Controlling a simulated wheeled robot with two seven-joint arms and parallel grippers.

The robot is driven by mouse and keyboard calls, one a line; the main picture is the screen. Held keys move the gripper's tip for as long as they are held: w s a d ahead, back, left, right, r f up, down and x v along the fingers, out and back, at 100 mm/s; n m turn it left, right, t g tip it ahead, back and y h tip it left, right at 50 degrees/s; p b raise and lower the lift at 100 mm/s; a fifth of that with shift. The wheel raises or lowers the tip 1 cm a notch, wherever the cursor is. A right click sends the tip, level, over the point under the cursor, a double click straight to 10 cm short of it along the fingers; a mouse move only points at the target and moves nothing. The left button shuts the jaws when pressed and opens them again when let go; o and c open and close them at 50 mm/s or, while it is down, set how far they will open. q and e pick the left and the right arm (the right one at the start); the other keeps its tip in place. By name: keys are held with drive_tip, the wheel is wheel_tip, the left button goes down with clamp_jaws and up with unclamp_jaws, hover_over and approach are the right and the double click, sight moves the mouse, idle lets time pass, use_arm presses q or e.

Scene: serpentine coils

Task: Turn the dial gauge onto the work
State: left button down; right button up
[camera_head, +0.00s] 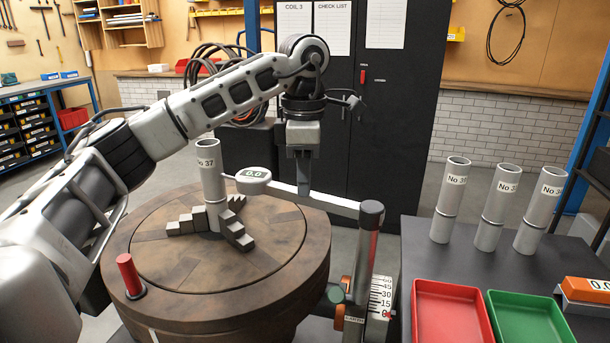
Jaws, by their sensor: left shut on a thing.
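The dial gauge (254,181) is a round white head with a small screen reading 0.0, on a pale swing arm (334,202). The arm runs right to a dark post (371,220). The work is a grey tube marked No 37 (209,178), upright among stepped jaws (232,231) on a round brown turntable (280,250). The gauge's thin tip points at the tube's right side; I cannot tell whether they touch. My left gripper (303,185) points down and is shut on the swing arm, right of the gauge head. My right gripper is out of view.
A red peg (129,274) stands on the turntable's left rim. A scale (380,296) stands below the post. On the dark table at right are several upright tubes (498,207), a red tray (449,313), a green tray (530,321) and an orange device (588,291).

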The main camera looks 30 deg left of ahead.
use_arm(q)
drive_tip(key=c, duration=1.3)
unclamp_jaws()
drive_tip(key=shift+w, duration=0.1)
wheel_tip(320, 180, up, 10)
drive_tip(key=shift+f+p, duration=0.2)
drive_tip(key=shift+p, duration=1)
wheel_tip(320, 180, up, 6)
drive_tip(key=shift+r+p, duration=0.15)
drive_tip(key=shift+p, duration=0.15)
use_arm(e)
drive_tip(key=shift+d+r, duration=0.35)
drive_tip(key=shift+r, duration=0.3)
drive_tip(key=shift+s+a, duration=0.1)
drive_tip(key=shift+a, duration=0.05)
